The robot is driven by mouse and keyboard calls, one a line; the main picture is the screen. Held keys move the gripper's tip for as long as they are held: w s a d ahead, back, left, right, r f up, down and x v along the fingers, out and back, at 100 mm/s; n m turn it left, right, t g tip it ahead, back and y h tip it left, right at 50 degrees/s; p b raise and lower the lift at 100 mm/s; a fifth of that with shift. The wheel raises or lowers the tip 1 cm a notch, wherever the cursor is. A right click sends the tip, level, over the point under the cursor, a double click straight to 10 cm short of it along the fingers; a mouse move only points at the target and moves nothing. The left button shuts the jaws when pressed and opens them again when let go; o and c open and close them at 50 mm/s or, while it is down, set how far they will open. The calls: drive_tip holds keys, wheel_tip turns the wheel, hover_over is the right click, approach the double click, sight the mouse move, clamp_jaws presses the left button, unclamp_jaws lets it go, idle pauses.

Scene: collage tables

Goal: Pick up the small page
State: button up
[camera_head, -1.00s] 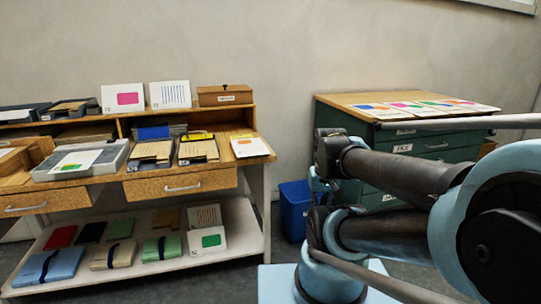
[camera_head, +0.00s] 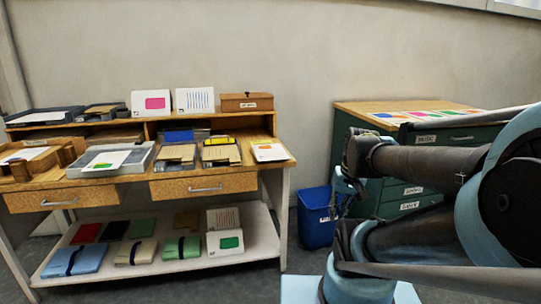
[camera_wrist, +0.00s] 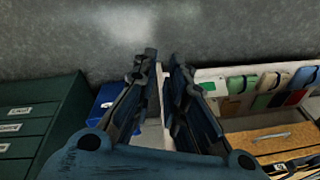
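Several pages are in the head view, and I cannot tell which one is meant by the small page. A white page with an orange patch (camera_head: 270,151) lies at the right end of the desk top. A page with a green patch (camera_head: 106,161) lies in a grey tray. A page with a pink patch (camera_head: 152,103) and a striped page (camera_head: 195,100) stand on the upper ledge. Several coloured pages (camera_head: 425,117) lie on the green cabinet. My gripper (camera_wrist: 164,57) is open and empty in the wrist view, its fingers a little apart, far from any page.
The wooden desk (camera_head: 135,190) has drawers and a lower shelf (camera_head: 262,230) with several folders and two propped cards. A wooden box (camera_head: 246,102) stands on the ledge. A blue bin (camera_head: 314,222) stands between desk and green cabinet (camera_head: 345,140). Floor shows around the bin.

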drive_tip(key=w+a+r+y, duration=0.2)
drive_tip(key=w+a+y, duration=0.1)
drive_tip(key=w, duration=0.5)
drive_tip(key=w+a+r+m+y, duration=0.1)
drive_tip(key=w+a+r+y, duration=0.15)
drive_tip(key=w, duration=0.45)
drive_tip(key=w+a+r+y, duration=0.2)
drive_tip(key=w+a+y, duration=0.15)
drive_tip(key=w, duration=0.45)
drive_tip(key=y, duration=0.7)
approach(276, 158)
drive_tip(key=shift+n+g+y, duration=0.3)
drive_tip(key=shift+g, duration=0.1)
drive_tip(key=shift+w+a+f, duration=0.1)
drive_tip(key=shift+w+a, duration=0.1)
drive_tip(key=shift+a, duration=1.45)
drive_tip(key=shift+w+a+f, duration=0.15)
drive_tip(key=shift+w+a, duration=0.1)
drive_tip(key=shift+a, duration=1.4)
drive_tip(key=shift+w+a+f, duration=0.1)
drive_tip(key=shift+w+a, duration=0.1)
drive_tip(key=shift+a, duration=1.45)
clamp_jaws()
drive_tip(key=shift+r, duration=0.1)
